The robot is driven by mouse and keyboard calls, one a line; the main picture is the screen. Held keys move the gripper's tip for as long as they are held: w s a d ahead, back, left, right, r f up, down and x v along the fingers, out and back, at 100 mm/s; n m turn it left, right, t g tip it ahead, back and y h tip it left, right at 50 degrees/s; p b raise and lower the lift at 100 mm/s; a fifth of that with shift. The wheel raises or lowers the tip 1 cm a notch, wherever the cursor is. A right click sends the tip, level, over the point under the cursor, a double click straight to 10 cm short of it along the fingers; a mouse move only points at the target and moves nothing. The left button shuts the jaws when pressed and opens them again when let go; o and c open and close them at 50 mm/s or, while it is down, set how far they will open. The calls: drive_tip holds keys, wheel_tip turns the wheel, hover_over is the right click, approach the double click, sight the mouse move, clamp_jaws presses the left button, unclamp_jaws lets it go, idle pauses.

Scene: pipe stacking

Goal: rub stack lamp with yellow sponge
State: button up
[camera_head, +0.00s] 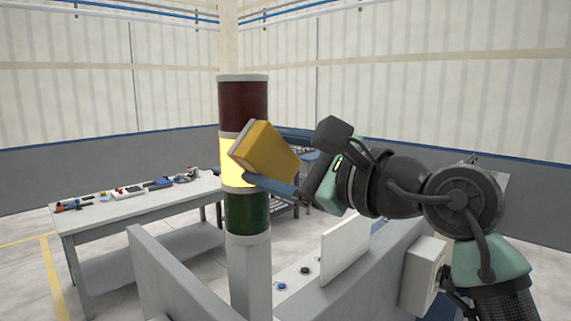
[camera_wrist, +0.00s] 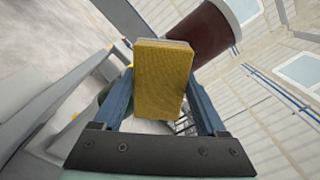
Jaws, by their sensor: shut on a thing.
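The stack lamp (camera_head: 243,213) stands upright on a grey post, with a dark red top section, a lit yellow middle section and a dark green section below. My gripper (camera_head: 272,185) is shut on the yellow sponge (camera_head: 267,150), which is tilted. In the head view the sponge overlaps the lit yellow section, at its right side; whether it touches cannot be told for sure. In the wrist view the sponge (camera_wrist: 162,80) sits between the two blue fingers and hides part of the lamp. The red section (camera_wrist: 208,30) shows behind it.
A grey machine panel with a blue button (camera_head: 282,286), a dark button and an upright white plate (camera_head: 345,247) lies right of the lamp post. A table (camera_head: 130,203) with several small tools stands at the left. Low grey walls flank the post.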

sight(288, 145)
drive_tip(key=shift+s+a, duration=0.4)
drive_tip(key=shift+a, duration=0.1)
drive_tip(key=shift+d+r, duration=0.1)
drive_tip(key=shift+r, duration=0.75)
drive_tip(key=shift+w+d+p, duration=0.3)
drive_tip(key=shift+w+d, duration=1.1)
drive_tip(key=b+v, duration=0.3)
drive_tip(key=v, duration=0.3)
